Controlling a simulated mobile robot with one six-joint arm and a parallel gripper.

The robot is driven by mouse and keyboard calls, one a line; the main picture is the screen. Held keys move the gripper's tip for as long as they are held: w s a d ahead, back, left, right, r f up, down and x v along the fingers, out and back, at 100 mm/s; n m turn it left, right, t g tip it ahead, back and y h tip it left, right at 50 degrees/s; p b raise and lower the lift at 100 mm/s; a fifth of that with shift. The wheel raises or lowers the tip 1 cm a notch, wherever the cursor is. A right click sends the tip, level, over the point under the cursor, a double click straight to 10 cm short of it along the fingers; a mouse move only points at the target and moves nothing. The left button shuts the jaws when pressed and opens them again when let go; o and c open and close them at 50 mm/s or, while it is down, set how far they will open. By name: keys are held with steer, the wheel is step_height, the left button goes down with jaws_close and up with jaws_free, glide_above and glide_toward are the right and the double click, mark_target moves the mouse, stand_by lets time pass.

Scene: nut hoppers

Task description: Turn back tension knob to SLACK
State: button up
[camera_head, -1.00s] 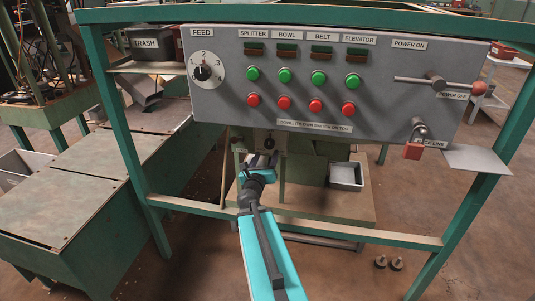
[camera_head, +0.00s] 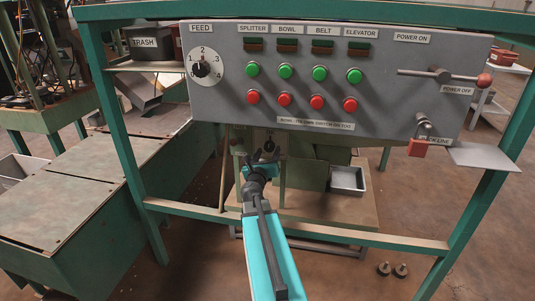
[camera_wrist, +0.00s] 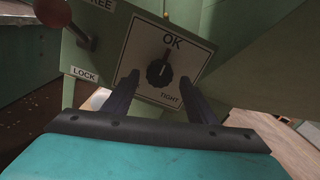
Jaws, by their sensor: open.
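The tension knob (camera_wrist: 159,73) is a round black knob on a white dial plate (camera_wrist: 145,52) in the wrist view. Its pointer mark is toward the OK label at the top. TIGHT reads at the plate's lower right; no SLACK label is visible, and the left finger covers part of the plate's lower left. My gripper (camera_wrist: 159,77) is open, its two dark fingers apart on either side of the knob in the picture. I cannot tell whether they touch it. In the head view, my gripper (camera_head: 263,157) is below the control panel, just in front of the small dark knob (camera_head: 269,145).
A red-knobbed lever (camera_wrist: 55,12) with a LOCK label is left of the dial. The grey control panel (camera_head: 380,115), with buttons and a FEED dial (camera_head: 202,69), hangs above my arm. The green frame's lower rail (camera_head: 340,242) runs under my arm. A metal tray (camera_head: 348,180) stands right.

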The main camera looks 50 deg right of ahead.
steer(key=shift+w+d, duration=0.35)
steer(key=shift+d, duration=0.3)
steer(key=c, duration=1)
steer(key=shift+a, duration=0.45)
steer(key=shift+c, duration=0.3)
steer(key=shift+d, duration=0.45)
